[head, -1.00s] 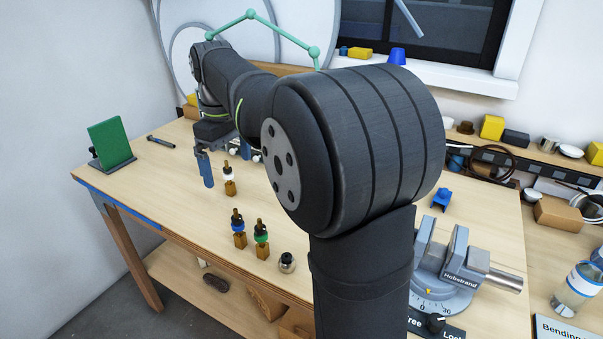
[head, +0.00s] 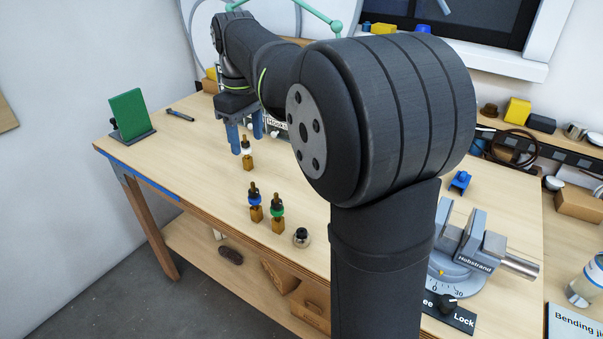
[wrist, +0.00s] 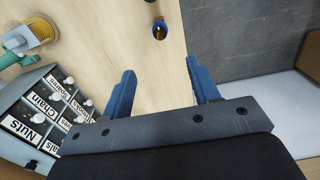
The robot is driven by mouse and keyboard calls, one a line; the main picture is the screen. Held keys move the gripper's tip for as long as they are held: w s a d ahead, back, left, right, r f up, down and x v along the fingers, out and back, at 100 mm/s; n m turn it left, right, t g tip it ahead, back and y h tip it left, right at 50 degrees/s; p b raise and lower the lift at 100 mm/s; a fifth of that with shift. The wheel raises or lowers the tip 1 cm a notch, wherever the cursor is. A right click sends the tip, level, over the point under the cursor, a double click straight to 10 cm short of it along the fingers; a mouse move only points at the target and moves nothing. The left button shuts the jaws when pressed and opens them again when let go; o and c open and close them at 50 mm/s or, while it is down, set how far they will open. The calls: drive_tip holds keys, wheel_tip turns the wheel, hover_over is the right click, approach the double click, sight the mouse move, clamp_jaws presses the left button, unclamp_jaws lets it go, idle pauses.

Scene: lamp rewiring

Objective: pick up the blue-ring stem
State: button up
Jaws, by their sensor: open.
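The blue-ring stem (head: 255,202) stands upright in a small wooden block near the table's front edge in the head view. A green-ring stem (head: 277,210) is just right of it, and a white-ring stem (head: 247,150) is farther back. My gripper (head: 246,143) is open and empty, with its blue fingers pointing down near the white-ring stem and behind the blue-ring one. In the wrist view the open fingers (wrist: 161,72) show with bare table between them. Above them is a round blue-rimmed part, which appears to be the blue-ring stem (wrist: 159,30).
A round metal part (head: 301,237) sits right of the stems. A green panel (head: 128,113) stands at the table's left, and a grey vise (head: 465,245) at the right. A labelled drawer unit (wrist: 42,112) is left of my fingers in the wrist view. The table left of the stems is clear.

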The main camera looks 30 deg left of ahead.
sight(254, 191)
drive_tip(key=f+m, duration=0.1)
drive_tip(key=f, duration=0.3)
drive_tip(key=f+m, duration=0.1)
drive_tip(key=f, duration=0.3)
drive_tip(key=f+m, duration=0.1)
drive_tip(key=f, duration=0.3)
drive_tip(key=shift+s+f, duration=0.3)
drive_tip(key=shift+s, duration=0.1)
drive_tip(key=shift+w+f, duration=0.2)
drive_tip(key=shift+f, duration=1.15)
drive_tip(key=shift+w+f, duration=0.2)
drive_tip(key=shift+f, duration=1.15)
drive_tip(key=shift+r, duration=0.1)
clamp_jaws()
